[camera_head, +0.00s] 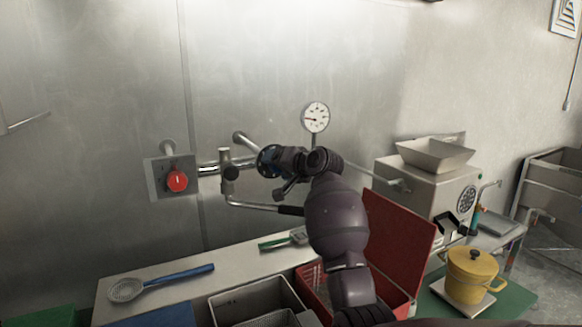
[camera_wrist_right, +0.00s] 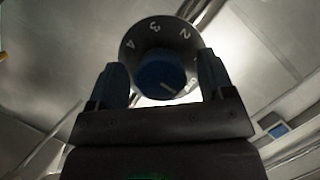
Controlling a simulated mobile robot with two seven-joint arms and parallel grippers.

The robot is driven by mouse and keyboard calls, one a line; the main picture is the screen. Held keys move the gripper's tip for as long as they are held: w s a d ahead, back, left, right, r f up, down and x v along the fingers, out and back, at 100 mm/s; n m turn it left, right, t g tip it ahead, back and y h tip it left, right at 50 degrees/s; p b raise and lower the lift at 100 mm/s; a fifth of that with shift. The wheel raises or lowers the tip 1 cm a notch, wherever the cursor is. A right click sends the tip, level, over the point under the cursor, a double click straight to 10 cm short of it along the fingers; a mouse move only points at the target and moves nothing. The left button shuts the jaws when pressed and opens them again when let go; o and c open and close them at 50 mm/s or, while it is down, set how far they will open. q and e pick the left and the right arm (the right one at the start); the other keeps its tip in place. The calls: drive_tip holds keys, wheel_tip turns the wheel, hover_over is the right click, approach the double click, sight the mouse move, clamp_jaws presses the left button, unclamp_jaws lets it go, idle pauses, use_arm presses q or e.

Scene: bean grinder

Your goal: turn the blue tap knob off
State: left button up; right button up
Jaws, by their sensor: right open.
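The blue tap knob (camera_head: 265,157) sits on the wall pipe in the head view, mostly hidden by my right gripper (camera_head: 278,162). In the right wrist view the knob (camera_wrist_right: 158,78) is round, with a white line toward the lower right. Around it is a dark dial (camera_wrist_right: 150,35) with white numbers, 2 and 4 among them. My right gripper (camera_wrist_right: 162,85) is open, one finger on each side of the knob. Contact between fingers and knob cannot be made out. My left gripper is not in view.
A red knob (camera_head: 177,181) on a square plate is to the left. A pressure gauge (camera_head: 316,117) is above right. A yellow pot (camera_head: 471,274) stands right.

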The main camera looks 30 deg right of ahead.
use_arm(q)
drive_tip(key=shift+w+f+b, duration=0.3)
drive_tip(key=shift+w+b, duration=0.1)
drive_tip(key=shift+b, duration=0.4)
use_arm(e)
drive_tip(key=v, duration=1)
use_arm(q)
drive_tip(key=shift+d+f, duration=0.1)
use_arm(e)
drive_tip(key=shift+s, duration=0.1)
